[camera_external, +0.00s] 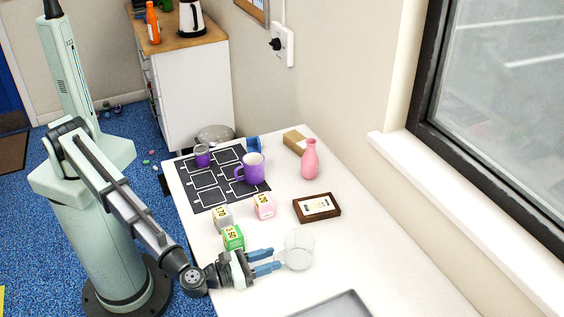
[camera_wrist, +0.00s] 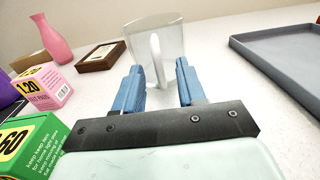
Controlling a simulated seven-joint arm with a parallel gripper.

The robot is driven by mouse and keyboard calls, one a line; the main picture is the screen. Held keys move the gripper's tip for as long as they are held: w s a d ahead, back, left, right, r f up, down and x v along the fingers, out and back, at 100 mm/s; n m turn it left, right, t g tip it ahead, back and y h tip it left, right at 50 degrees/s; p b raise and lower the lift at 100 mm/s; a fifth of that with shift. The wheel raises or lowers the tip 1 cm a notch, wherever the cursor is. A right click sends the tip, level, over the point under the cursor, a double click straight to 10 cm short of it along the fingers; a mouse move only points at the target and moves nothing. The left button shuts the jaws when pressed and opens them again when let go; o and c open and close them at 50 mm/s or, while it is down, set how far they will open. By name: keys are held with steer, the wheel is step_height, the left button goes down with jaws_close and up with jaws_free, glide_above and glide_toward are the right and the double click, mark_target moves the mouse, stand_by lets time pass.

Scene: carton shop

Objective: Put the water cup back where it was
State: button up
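The clear water cup (camera_external: 299,246) stands upright on the white table, just past my gripper's fingertips. In the wrist view the cup (camera_wrist: 172,38) is straight ahead, with its pale handle facing me between the fingers. My gripper (camera_external: 276,259) is low over the table and open, its two blue fingers (camera_wrist: 160,78) spread with nothing held. Whether the fingertips reach beside the handle is hard to tell. A black mat (camera_external: 207,198) with white outlined boxes lies at the table's far left; the cup is off it.
A purple mug (camera_external: 253,170) and a small purple-filled jar (camera_external: 202,156) stand on the mat. Grey (camera_external: 222,217), pink (camera_external: 264,206) and green (camera_external: 233,238) boxes sit close to my gripper. A picture frame (camera_external: 317,207), pink vase (camera_external: 310,160) and grey tray (camera_external: 335,306) surround clear table space.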

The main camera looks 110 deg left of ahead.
steer(key=v, duration=1)
